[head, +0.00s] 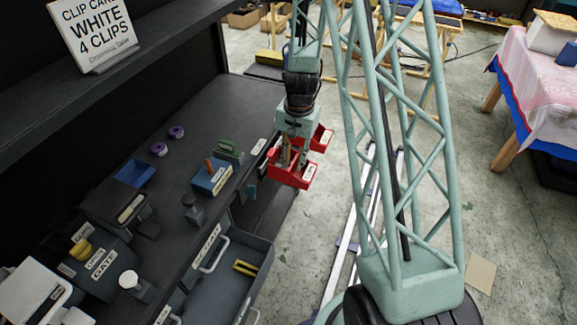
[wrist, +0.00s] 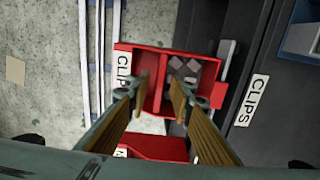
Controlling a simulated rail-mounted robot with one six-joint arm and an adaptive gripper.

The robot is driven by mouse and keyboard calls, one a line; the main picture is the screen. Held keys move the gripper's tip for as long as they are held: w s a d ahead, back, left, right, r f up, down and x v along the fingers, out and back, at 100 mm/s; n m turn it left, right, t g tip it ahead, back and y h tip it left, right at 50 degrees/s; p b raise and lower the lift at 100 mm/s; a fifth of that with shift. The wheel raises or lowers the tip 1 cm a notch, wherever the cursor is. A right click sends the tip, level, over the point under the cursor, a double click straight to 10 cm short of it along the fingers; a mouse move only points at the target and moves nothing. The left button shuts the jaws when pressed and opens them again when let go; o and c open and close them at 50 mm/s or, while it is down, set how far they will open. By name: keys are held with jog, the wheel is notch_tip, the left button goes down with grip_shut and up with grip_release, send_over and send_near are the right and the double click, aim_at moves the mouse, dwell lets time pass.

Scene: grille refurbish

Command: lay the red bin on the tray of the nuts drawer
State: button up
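A red bin (wrist: 151,58) labelled CLIPS is below my gripper in the wrist view, with a middle wall and small grey pieces in its right part. In the head view the red bin (head: 289,178) is at the bench's front edge. My gripper (wrist: 158,82) is over it, its two fingers apart on either side of the middle wall; it also shows in the head view (head: 291,158). A second red part (head: 322,137) shows just behind, and low in the wrist view (wrist: 155,147).
The dark bench (head: 195,140) carries a blue box (head: 212,178), purple rolls (head: 159,149) and several other items. A label reading CLIPS (wrist: 252,100) is on the bench front. My column stands right of the gripper; open floor (head: 510,250) lies beyond.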

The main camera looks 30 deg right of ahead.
grip_shut()
jog(key=shift+r+p, duration=0.6)
jog(key=shift+r, duration=0.3)
dwell(1.0)
jog(key=shift+s+d+r+p, duration=0.1)
jog(key=shift+r+p, duration=1)
jog(key=shift+r, duration=0.5)
jog(key=shift+d, duration=0.15)
